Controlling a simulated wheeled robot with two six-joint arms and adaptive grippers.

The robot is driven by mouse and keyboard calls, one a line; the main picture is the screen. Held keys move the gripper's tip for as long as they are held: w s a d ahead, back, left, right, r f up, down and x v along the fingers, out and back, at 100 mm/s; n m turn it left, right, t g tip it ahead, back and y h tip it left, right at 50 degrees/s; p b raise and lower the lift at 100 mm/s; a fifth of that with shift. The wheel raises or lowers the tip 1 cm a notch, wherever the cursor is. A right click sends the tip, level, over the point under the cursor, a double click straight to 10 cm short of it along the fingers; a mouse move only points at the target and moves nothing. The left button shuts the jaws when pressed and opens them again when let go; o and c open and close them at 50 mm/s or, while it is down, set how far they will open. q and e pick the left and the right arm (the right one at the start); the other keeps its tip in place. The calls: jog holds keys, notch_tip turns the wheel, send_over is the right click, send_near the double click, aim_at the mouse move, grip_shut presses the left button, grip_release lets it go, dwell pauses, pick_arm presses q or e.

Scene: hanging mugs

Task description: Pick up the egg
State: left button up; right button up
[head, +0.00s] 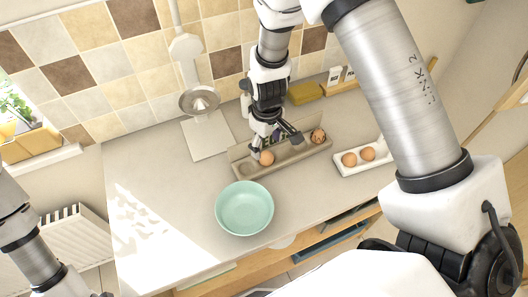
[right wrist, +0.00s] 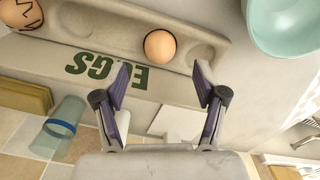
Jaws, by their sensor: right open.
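A brown egg (head: 266,158) sits in the grey egg carton (head: 243,169) near its left end. It also shows in the right wrist view (right wrist: 160,45), just beyond my fingertips and roughly between them. A second egg (head: 318,136), with dark drawn marks (right wrist: 20,13), sits at the carton's other end. My right gripper (head: 273,140) is over the carton, close to the plain egg. Its two purple-padded fingers (right wrist: 162,72) are spread apart with nothing between them. Only links of my left arm show at the left edge; its gripper is out of view.
A mint green bowl (head: 245,208) stands in front of the carton. A white tray (head: 377,163) with two more eggs (head: 349,159) is to the right. A scale-like metal stand (head: 200,101) is at the back left. The counter's left part is clear.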

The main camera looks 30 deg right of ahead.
aim_at(267, 153)
jog(key=shift+s+f+p, duration=0.15)
jog(key=shift+f+p, duration=0.3)
jog(key=shift+f, duration=0.1)
jog(key=shift+s+f+p, duration=0.15)
jog(key=shift+f+p, duration=0.3)
jog(key=shift+f, duration=0.1)
jog(key=f, duration=0.1)
jog(key=w+f, duration=0.1)
jog(key=f, duration=0.1)
jog(key=shift+f, duration=0.15)
jog(key=shift+s, duration=0.35)
jog(key=c, duration=0.4)
jog(key=shift+c, duration=1.2)
jog(key=shift+w, duration=0.15)
jog(key=shift+c, duration=0.3)
